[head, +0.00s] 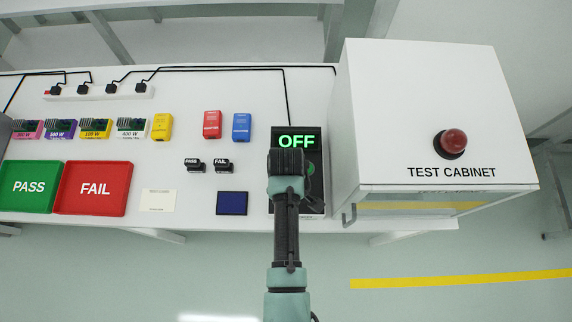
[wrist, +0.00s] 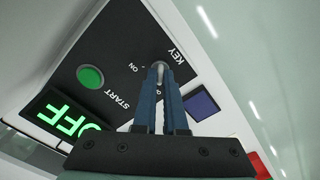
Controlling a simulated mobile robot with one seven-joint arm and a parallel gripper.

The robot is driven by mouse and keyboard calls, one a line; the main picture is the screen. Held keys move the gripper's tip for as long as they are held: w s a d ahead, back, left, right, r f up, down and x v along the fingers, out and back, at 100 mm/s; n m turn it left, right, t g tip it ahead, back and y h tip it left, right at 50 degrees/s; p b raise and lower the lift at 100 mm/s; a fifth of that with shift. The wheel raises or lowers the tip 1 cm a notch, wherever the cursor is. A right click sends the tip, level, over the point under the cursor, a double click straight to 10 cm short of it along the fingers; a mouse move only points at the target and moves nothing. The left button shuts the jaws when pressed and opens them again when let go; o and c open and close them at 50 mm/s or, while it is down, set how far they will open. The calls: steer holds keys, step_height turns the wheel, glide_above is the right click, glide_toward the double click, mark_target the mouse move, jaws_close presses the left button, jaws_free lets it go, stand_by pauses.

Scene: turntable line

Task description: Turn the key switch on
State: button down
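The black control panel (head: 313,146) lies on the table left of the test cabinet, and its green display reads OFF. In the wrist view the panel (wrist: 120,50) shows a green START button (wrist: 90,77), the OFF display (wrist: 66,116) and a silver key switch (wrist: 159,70) marked KEY, with an ON mark beside it. My gripper (wrist: 160,72) has its two blue fingers close together with their tips at either side of the key, and seems shut on it. The fingers partly cover the key and its lower mark. In the head view my arm hides the key.
The white test cabinet (head: 425,110) with a red lamp (head: 453,142) stands close on the right. A dark blue pad (head: 232,203), a green PASS tray (head: 30,187) and a red FAIL tray (head: 95,188) are to the left. Coloured units and a power strip (head: 98,92) lie further back.

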steer(key=shift+m, duration=0.4)
steer(key=m+p, duration=0.1)
steer(key=m, duration=0.1)
steer(key=shift+r+m, duration=0.1)
steer(key=shift+m, duration=0.3)
steer(key=m+p, duration=0.1)
steer(key=m, duration=0.3)
steer(key=shift+m+p, duration=0.3)
steer(key=shift+p, duration=0.05)
steer(key=m+p, duration=0.1)
steer(key=m, duration=0.3)
steer(key=shift+m, duration=2.2)
steer(key=c, duration=1)
jaws_free()
